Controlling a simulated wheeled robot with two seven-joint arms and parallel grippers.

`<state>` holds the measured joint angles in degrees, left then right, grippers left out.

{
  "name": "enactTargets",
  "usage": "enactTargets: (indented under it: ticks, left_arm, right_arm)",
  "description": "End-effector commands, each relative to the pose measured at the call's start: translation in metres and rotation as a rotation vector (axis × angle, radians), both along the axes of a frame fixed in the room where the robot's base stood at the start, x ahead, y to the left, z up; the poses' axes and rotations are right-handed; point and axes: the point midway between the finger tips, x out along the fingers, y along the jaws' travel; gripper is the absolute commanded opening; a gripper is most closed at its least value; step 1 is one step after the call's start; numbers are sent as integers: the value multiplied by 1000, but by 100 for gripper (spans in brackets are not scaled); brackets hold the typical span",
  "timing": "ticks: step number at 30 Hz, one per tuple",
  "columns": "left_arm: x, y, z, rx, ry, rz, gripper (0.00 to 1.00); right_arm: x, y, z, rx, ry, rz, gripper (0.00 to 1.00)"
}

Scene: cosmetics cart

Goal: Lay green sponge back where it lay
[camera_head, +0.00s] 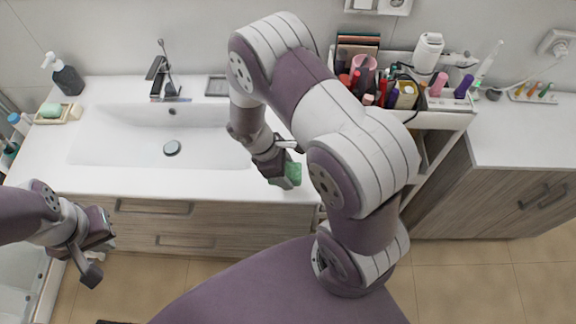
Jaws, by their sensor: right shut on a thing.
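My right gripper (284,172) is shut on the green sponge (293,173). It holds the sponge over the front edge of the white counter, to the right of the sink basin. Part of the sponge is hidden by the fingers, and its height above the counter is hard to tell. My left gripper (92,262) is open and empty, low in front of the cabinet at the left. Its fingers are apart.
A small dark tray (216,86) lies behind the sink (120,150). A crowded cosmetics cart (440,118) stands right.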

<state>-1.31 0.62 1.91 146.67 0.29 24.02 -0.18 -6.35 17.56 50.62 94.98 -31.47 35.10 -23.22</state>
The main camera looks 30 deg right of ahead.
Motion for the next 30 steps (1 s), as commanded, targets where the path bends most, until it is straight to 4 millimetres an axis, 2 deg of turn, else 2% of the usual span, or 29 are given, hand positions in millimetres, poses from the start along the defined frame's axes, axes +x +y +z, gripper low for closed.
enactTargets:
  ticks: [3, 7, 15, 26, 27, 29, 30]
  left_arm:
    - [0, 0, 11, 0, 0, 0, 0]
    - [0, 0, 14, 0, 0, 0, 0]
    - [0, 0, 27, 0, 0, 0, 0]
    - [0, 0, 21, 0, 0, 0, 0]
    - [0, 0, 22, 0, 0, 0, 0]
    - [0, 0, 23, 0, 0, 0, 0]
    - [0, 0, 23, 0, 0, 0, 0]
  right_arm:
    - [27, -11, -16, 0, 2, -1, 38]
    - [44, -17, -27, 0, 2, 1, 38]
    - [47, -18, -67, 0, 3, 3, 38]
    - [48, -18, -75, 0, 0, 2, 38]
    - [48, -18, -74, 0, 0, 2, 69]
    - [48, -18, -73, 0, 0, 2, 88]
    - [47, -18, -73, 0, 0, 2, 88]
